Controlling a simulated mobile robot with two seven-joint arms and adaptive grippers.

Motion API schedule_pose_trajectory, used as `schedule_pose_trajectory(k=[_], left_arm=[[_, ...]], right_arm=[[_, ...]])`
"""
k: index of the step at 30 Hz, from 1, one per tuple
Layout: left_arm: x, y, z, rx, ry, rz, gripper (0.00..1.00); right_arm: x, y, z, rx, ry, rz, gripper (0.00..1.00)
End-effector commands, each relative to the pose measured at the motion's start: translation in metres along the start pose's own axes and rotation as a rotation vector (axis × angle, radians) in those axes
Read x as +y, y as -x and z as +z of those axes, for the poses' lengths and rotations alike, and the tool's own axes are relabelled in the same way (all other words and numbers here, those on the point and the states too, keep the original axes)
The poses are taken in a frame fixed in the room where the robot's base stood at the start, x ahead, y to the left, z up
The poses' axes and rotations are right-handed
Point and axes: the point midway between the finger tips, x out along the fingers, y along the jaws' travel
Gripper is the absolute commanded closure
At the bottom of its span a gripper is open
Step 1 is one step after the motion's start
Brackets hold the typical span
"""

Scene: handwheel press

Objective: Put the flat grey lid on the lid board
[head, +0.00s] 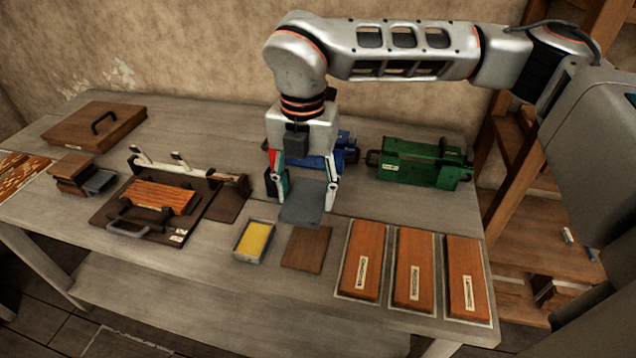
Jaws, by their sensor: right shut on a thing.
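My right gripper (304,198) reaches down from the upper right over the middle of the table and is shut on the flat grey lid (302,212). The lid is a thin dark grey plate between the two fingers. I cannot tell whether it touches the table or hangs just above it. A flat brown square board (307,249), which looks like the lid board, lies bare just in front of the lid. A grey tin (236,252) with yellow contents stands open left of that board. My left gripper is not in view.
Several orange-brown labelled blocks (413,268) lie at the front right. A green machine (418,164) and a blue one (346,153) stand behind. A dark press board with an orange block (158,196) is on the left. A brown handled case (92,131) is at the back left.

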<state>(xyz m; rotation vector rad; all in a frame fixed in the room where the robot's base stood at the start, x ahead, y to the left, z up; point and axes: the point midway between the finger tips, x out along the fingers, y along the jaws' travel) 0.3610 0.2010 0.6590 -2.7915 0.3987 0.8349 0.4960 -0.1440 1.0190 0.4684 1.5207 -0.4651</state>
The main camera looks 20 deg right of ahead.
Motion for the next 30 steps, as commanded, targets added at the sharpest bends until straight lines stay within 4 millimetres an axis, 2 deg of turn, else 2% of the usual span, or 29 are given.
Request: schedule_pose_trajectory(k=[7, 13, 23, 30], left_arm=[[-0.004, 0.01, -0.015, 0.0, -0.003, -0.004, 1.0], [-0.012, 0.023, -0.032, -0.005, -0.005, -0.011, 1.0], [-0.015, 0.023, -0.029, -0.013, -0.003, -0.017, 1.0], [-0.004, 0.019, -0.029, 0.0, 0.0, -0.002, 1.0]], right_arm=[[0.001, -0.003, 0.0, -0.002, 0.001, 0.0, 0.72], [0.001, -0.019, 0.0, 0.0, 0.001, -0.001, 0.72], [0.001, -0.039, 0.0, 0.0, 0.001, 0.0, 0.72], [0.0, -0.063, -0.001, 0.0, 0.002, -0.001, 0.72]])
